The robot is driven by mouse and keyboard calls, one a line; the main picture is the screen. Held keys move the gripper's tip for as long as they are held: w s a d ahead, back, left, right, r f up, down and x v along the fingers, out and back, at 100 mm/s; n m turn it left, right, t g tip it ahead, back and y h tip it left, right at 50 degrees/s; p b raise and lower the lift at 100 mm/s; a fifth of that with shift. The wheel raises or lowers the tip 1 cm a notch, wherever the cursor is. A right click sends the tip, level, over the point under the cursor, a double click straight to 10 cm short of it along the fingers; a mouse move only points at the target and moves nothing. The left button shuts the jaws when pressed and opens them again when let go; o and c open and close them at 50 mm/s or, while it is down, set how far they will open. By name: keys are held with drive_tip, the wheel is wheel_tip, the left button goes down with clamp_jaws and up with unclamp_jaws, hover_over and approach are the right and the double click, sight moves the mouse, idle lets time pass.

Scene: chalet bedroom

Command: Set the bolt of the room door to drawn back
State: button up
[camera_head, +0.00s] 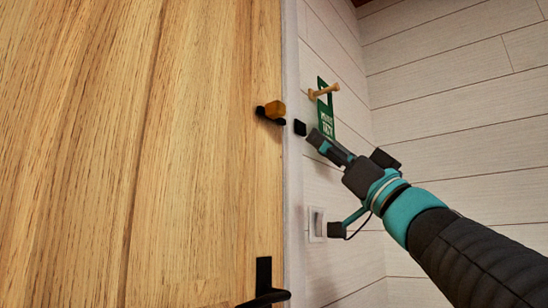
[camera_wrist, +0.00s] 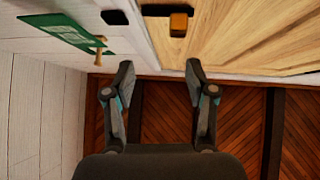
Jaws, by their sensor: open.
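The bolt (camera_head: 268,112) is a small black fitting with an orange-brown wooden knob (camera_head: 276,109), on the edge of the wooden room door (camera_head: 150,130). A black square keeper (camera_head: 299,127) sits on the white frame beside it. I see no bar across the gap between bolt and keeper. The bolt also shows at the top of the wrist view (camera_wrist: 155,10), with its knob (camera_wrist: 179,24) and the keeper (camera_wrist: 115,17). My gripper (camera_head: 318,140) is open and empty, right of and a little below the keeper, apart from the knob; its two fingers (camera_wrist: 159,76) stand spread below the bolt in the wrist view.
A green sign (camera_head: 325,105) hangs from a wooden peg (camera_head: 323,92) on the white plank wall, close to my gripper. A light switch (camera_head: 317,224) is lower on the wall. A black door handle (camera_head: 264,285) is at the bottom. Dark wooden floor (camera_wrist: 170,130) lies below.

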sight(282, 109)
drive_tip(key=w+a+r+n+g+p, duration=0.1)
drive_tip(key=a+r, duration=0.2)
drive_tip(key=w+a+r+g+y+p, duration=0.1)
drive_tip(key=w+a+r, duration=0.1)
drive_tip(key=a+r, duration=0.1)
drive_tip(key=w+a+r+n+y+p, duration=0.1)
drive_tip(key=w+a+r, duration=0.1)
drive_tip(key=a+r, duration=0.1)
drive_tip(key=shift+r+n+g+p, duration=0.3)
drive_tip(key=shift+r+g, duration=0.1)
drive_tip(key=shift+r, duration=0.4)
clamp_jaws()
